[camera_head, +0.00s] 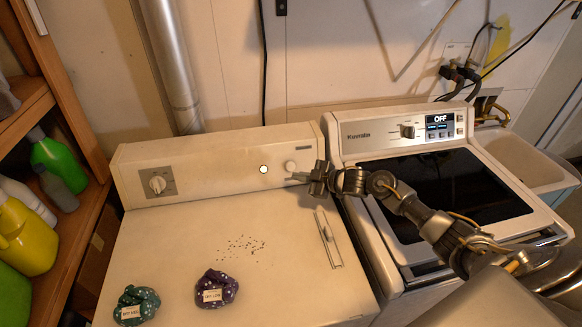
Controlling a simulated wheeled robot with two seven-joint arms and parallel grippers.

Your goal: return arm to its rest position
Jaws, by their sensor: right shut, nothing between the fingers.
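My right arm (400,198) reaches in from the lower right, across the front of the right-hand machine. My right gripper (316,179) is shut and empty. In the picture it sits just right of the small round knob (290,166) on the left machine's back panel; whether it touches the knob or panel I cannot tell. My left gripper is not in view.
The white left machine (180,240) has two cloth bundles, green (137,305) and purple (216,289), dark specks and a slotted strip (328,238) on top. The right machine (440,185) displays OFF. A sink (520,160) is far right; bottle shelves (85,220) stand left.

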